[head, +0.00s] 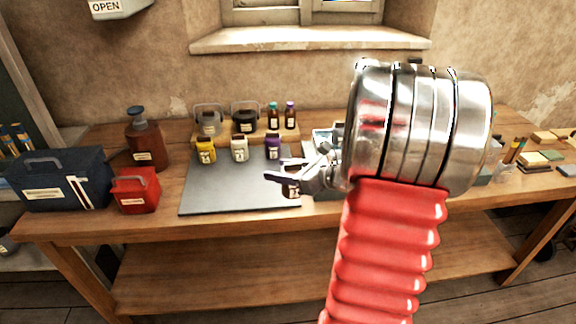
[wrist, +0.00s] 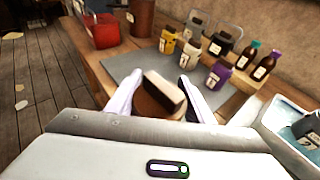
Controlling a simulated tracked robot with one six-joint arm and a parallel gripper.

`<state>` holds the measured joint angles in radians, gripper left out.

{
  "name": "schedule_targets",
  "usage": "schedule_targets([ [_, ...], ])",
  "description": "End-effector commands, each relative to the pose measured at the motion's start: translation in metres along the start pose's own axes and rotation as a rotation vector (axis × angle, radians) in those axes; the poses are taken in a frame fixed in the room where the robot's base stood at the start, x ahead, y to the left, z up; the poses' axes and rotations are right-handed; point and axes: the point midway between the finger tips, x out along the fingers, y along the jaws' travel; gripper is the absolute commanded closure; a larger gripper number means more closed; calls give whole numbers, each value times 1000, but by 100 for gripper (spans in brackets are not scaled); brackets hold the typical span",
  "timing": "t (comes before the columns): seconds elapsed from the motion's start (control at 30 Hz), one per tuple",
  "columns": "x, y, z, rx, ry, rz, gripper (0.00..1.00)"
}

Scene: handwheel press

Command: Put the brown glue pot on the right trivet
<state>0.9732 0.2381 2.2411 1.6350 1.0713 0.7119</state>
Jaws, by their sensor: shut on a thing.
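My gripper (head: 284,188) is shut on the brown glue pot (head: 291,185), which has a pale label and a dark top. In the wrist view the pot (wrist: 160,100) sits between the two fingers, over the right front part of the grey mat. I cannot tell whether its base touches the mat. A yellow pot (head: 206,150), a white pot (head: 239,149) and a purple pot (head: 273,147) stand on the mat behind it. I cannot make out the right trivet in either view; my arm covers part of the bench.
A wooden rack (head: 222,141) at the back holds two handled containers and two small bottles. A red box (head: 136,190), a dark toolbox (head: 62,180) and a brown pump bottle (head: 147,140) stand left. A pale tray (wrist: 285,130) is at right. The mat's front left (head: 220,195) is clear.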

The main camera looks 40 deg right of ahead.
Motion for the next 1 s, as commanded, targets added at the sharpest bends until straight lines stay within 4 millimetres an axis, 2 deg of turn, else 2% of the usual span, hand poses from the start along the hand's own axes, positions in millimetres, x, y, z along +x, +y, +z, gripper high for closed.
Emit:
schedule_targets([
  [0.27,27,39,-17,-33,0,99,87],
  [0.47,54,80,-36,-68,1,202,87],
  [0.8,127,191,-85,-170,1,482,87],
  [1.0,163,244,-108,-223,0,616,87],
])
